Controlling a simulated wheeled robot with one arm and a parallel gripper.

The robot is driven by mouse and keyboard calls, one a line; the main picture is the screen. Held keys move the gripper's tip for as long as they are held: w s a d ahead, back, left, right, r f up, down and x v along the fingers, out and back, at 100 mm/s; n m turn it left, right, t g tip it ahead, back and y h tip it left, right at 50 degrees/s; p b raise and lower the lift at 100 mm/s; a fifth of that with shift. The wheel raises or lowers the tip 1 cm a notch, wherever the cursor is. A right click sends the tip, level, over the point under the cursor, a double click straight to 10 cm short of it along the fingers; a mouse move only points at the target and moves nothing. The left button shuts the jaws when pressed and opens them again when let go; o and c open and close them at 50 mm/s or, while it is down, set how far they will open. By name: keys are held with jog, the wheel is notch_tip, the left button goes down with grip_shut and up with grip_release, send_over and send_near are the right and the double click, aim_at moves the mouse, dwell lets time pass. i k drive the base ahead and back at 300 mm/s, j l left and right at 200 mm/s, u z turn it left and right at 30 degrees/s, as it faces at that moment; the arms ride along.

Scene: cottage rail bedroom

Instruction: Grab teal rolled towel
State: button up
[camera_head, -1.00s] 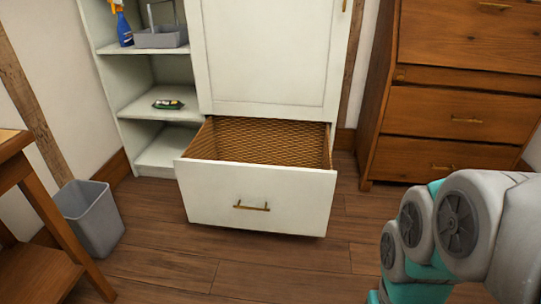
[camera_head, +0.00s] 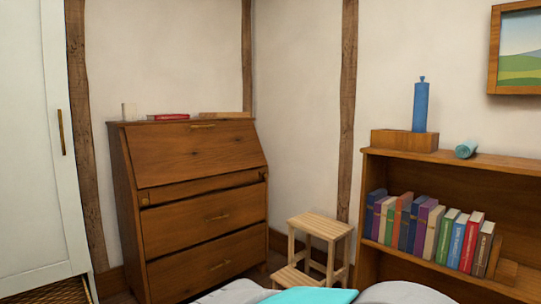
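A small teal rolled towel (camera_head: 465,149) lies on top of the wooden bookcase (camera_head: 505,163) at the right. One round end of the roll faces me. It sits to the right of a wooden block and a blue bottle, apart from both. My gripper is not in view, so its state does not show.
Pale and teal shapes cross the bottom edge, cut off.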

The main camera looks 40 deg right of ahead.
aim_at(465, 150)
jog(key=z, duration=2.7)
